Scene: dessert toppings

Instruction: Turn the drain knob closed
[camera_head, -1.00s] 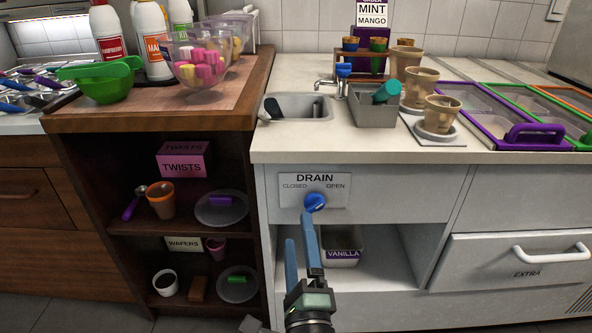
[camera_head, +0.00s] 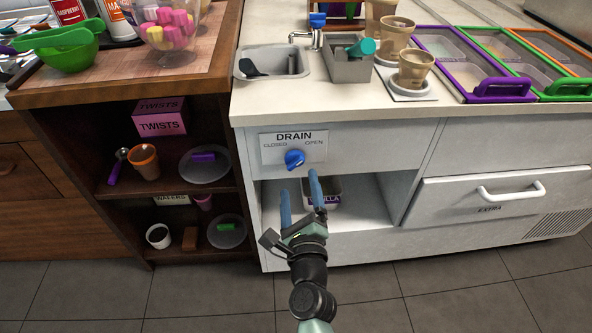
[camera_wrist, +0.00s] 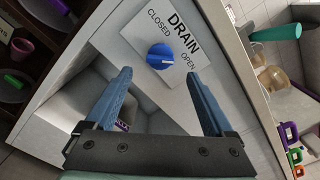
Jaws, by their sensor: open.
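The blue drain knob (camera_head: 294,159) sits on a white plate (camera_head: 266,155) on the counter front, with CLOSED at its left and OPEN at its right. Its raised grip slants up and right, seemingly towards OPEN. My gripper (camera_head: 299,184) is open and empty, just below and in front of the knob. In the wrist view the knob (camera_wrist: 160,56) shows whole, just beyond the gap between the blue fingertips (camera_wrist: 158,74). The fingers appear apart from the knob.
Below the plate is an open shelf (camera_head: 355,232) with a VANILLA tub (camera_head: 334,192) behind my right finger. A brown shelf unit (camera_head: 150,197) stands at the left. The EXTRA drawer's white handle (camera_head: 511,191) sticks out at the right. The sink (camera_head: 247,70) is above.

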